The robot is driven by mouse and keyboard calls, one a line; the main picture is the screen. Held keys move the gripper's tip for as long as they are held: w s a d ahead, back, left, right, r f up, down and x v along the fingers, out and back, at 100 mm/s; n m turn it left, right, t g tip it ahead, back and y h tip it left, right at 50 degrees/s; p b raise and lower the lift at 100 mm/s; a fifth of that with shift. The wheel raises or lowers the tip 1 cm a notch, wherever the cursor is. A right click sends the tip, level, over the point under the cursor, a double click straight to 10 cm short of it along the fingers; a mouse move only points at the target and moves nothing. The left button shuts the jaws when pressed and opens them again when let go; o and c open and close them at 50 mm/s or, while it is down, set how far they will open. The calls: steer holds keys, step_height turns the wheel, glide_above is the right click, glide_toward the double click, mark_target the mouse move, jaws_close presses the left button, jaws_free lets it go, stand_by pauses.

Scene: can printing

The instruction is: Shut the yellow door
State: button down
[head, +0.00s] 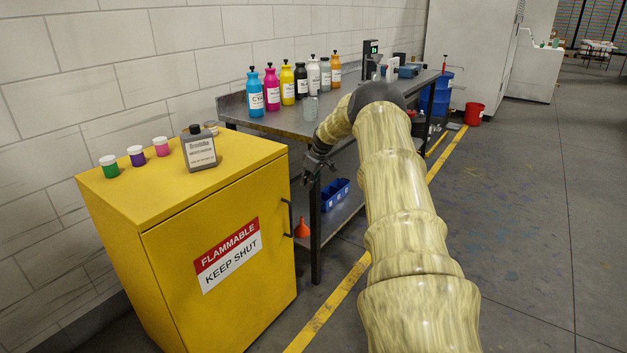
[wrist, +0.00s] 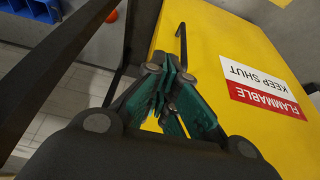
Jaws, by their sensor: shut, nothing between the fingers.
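The yellow door (head: 222,285) is the front of a yellow cabinet (head: 235,167) at lower left in the head view. It carries a red and white "FLAMMABLE KEEP SHUT" label (head: 228,254) and a dark handle (head: 289,218) at its right edge. The door looks flush or nearly flush with the cabinet; I cannot tell if a small gap is left. My gripper (head: 308,178) is beside the cabinet's right side, near the table's front edge. In the wrist view its teal fingers (wrist: 168,72) are shut and empty, near the door (wrist: 230,45) and its handle (wrist: 181,45).
A metal table (head: 290,121) with several ink bottles stands behind my gripper; its dark leg (head: 315,240) is close by. Small paint jars (head: 136,156) and a grey bottle (head: 199,150) stand on the cabinet. The floor (head: 530,220) at right is clear.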

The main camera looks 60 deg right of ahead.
steer(key=shift+v, duration=1.75)
steer(key=shift+f, duration=0.1)
